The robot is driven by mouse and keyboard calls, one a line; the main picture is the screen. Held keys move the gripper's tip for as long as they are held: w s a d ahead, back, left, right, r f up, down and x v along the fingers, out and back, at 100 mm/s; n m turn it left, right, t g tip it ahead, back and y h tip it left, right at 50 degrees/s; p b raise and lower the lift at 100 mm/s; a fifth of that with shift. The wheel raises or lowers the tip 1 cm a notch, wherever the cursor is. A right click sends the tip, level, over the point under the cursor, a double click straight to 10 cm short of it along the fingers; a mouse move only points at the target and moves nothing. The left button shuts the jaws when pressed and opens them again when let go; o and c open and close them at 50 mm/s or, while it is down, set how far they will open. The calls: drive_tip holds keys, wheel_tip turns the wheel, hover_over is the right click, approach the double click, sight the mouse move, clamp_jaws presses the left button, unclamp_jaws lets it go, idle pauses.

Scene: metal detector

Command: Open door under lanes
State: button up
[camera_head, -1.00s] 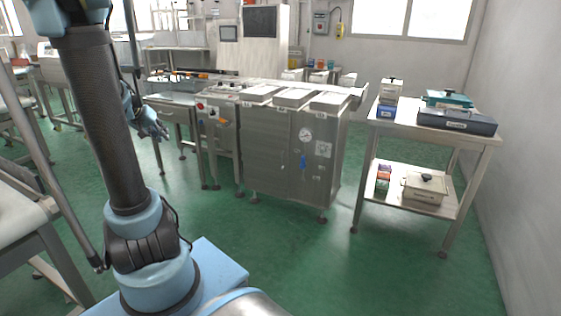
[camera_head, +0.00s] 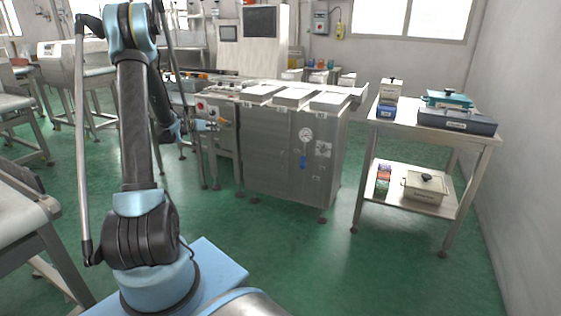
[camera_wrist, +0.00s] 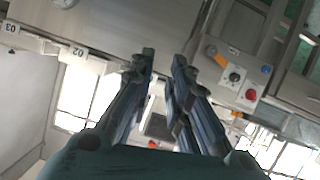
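The steel cabinet (camera_head: 268,150) stands ahead, with its door front under the white-topped lanes (camera_head: 295,97). The door looks shut. My gripper (camera_head: 210,125) is by the cabinet's left part, left of the handle and apart from it. In the wrist view my gripper (camera_wrist: 163,57) has its two dark fingers apart with nothing between them.
A control panel with a red button (camera_wrist: 250,95) and an orange switch (camera_wrist: 216,56) is close to my gripper. A two-level cart (camera_head: 440,135) with boxes stands right of the cabinet. White-topped equipment (camera_head: 25,215) is near at left. Green floor (camera_head: 320,265) in front is clear.

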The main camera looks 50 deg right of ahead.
drive_tip(key=s+d+f+m+h, duration=0.1)
drive_tip(key=s+d+f, duration=0.3)
drive_tip(key=d+f, duration=0.3)
drive_tip(key=s+d+f+m+g+h, duration=0.1)
drive_tip(key=s+d+f, duration=0.4)
drive_tip(key=f, duration=0.7)
drive_tip(key=s+d+f+m+h, duration=0.1)
drive_tip(key=s+d+f, duration=0.3)
drive_tip(key=d+f, duration=0.5)
drive_tip(key=shift+s+d+f+h, duration=0.15)
drive_tip(key=shift+d+f+h, duration=0.3)
drive_tip(key=shift+h, duration=0.35)
